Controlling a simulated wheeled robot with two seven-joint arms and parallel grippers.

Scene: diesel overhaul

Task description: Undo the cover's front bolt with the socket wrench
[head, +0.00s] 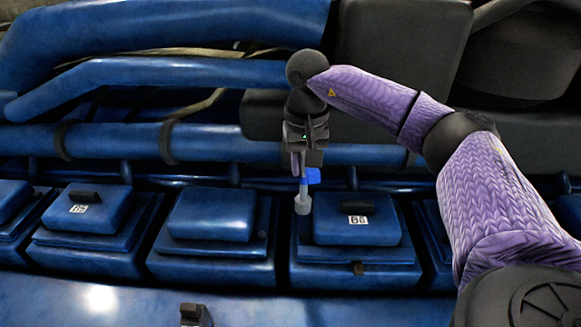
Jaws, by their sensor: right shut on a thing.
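My right gripper (304,160) is shut on the socket wrench (303,201), which hangs down with a blue part and a grey socket end. The socket end is at the left side of a blue cover (355,226) with a black handle and a white label. I cannot tell whether it touches the cover or sits on a bolt. A small brownish bolt-like part (358,268) shows at that cover's near edge, apart from the wrench. I do not make out my left gripper.
A plain blue cover (211,214) and another labelled cover with a black handle (85,211) stand to the left. Blue pipes (160,75) run behind the row. A small dark part (194,314) stands at the bottom edge. The blue ledge (100,300) in front is mostly clear.

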